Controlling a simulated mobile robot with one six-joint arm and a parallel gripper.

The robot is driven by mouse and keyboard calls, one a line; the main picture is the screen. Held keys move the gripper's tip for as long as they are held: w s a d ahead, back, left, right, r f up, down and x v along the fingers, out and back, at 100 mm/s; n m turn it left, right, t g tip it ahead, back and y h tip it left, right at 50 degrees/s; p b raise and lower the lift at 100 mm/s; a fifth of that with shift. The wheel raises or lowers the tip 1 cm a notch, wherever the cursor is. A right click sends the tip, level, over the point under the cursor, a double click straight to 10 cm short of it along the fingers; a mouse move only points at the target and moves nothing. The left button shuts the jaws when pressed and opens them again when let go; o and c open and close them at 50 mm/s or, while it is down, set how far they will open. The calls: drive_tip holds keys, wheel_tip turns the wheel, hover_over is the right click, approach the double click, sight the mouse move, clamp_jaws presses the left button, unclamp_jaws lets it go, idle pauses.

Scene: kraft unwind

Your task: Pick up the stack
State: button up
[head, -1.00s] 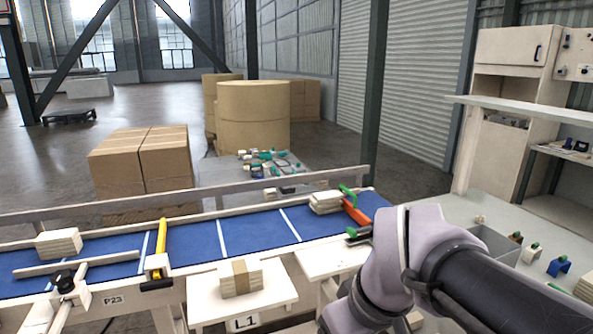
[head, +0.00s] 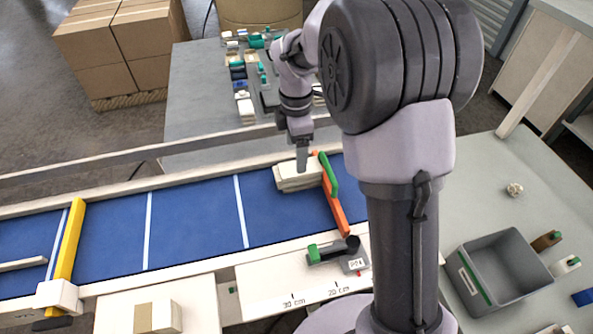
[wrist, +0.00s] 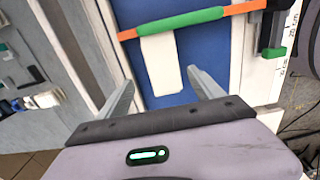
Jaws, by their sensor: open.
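A stack of flat cream pieces (head: 297,180) lies on the blue belt (head: 195,225), up against the orange and green stop bar (head: 332,198). My gripper (head: 302,165) is over the stack, pointing down. In the wrist view my gripper's fingers (wrist: 163,88) are spread wide with nothing held between them. The stack's pale top (wrist: 162,62) shows just beyond the fingertips, roughly centred between them, below the green sleeve of the stop bar (wrist: 180,22). I cannot tell the height left between fingertips and stack.
A yellow bar (head: 70,243) crosses the belt at the left. A banded stack (head: 152,318) sits on a side table at the front. A green-handled clamp (head: 330,252) is on the near rail. A grey bin (head: 503,268) stands at the right. The middle belt is clear.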

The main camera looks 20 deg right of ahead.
sight(288, 180)
wheel_tip(288, 180, down, 10)
drive_tip(key=b, duration=0.2)
drive_tip(key=shift+s+d+r+b, duration=0.15)
drive_tip(key=shift+r+b, duration=0.05)
drive_tip(key=shift+b, duration=0.15)
drive_tip(key=shift+r, duration=0.1)
drive_tip(key=c, duration=1.6)
